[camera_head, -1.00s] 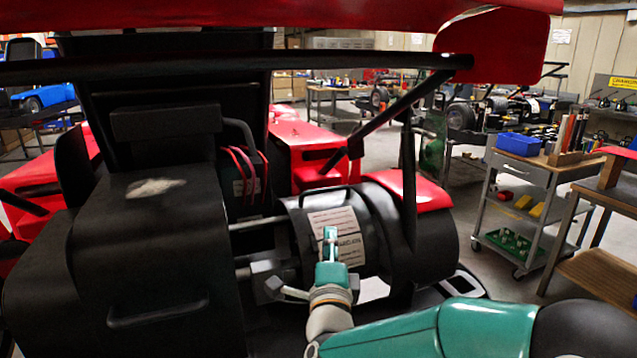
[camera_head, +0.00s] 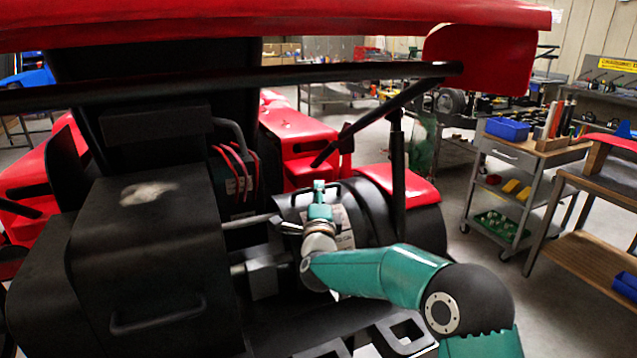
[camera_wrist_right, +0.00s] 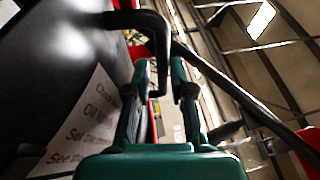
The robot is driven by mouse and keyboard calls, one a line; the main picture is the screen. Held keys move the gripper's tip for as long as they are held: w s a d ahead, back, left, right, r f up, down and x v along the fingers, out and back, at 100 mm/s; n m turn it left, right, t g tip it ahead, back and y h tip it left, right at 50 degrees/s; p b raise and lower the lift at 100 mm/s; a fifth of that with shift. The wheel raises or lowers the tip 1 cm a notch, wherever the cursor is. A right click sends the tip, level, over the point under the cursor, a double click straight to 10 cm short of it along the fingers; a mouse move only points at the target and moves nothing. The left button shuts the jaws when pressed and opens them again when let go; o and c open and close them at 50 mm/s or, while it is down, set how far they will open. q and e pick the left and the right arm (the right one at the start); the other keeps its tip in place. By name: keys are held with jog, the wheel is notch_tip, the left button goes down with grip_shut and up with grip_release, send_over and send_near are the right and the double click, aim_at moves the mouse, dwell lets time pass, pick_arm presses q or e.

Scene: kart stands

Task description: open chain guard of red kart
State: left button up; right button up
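The red kart's chain guard (camera_head: 362,212) is a black, curved cover with a white printed label, right of centre in the head view. It fills the left of the right wrist view (camera_wrist_right: 60,65). A thin black bar handle (camera_wrist_right: 150,24) stands on it. My right gripper (camera_head: 319,192) is in front of the guard, at its top by the handle, and hides part of the label. In the wrist view its two fingers (camera_wrist_right: 162,80) are apart, with the bent end of the handle between them; contact is not clear. My left gripper is not in view.
A red panel (camera_head: 250,22) and a black bar (camera_head: 230,78) cross above the guard. A black box-like cover (camera_head: 140,235) stands left of it. A tool cart (camera_head: 520,157) and a wooden bench (camera_head: 590,265) stand at the right, with open floor before them.

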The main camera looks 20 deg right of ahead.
jog(key=shift+x, duration=0.85)
grip_shut()
jog(key=shift+f, duration=0.1)
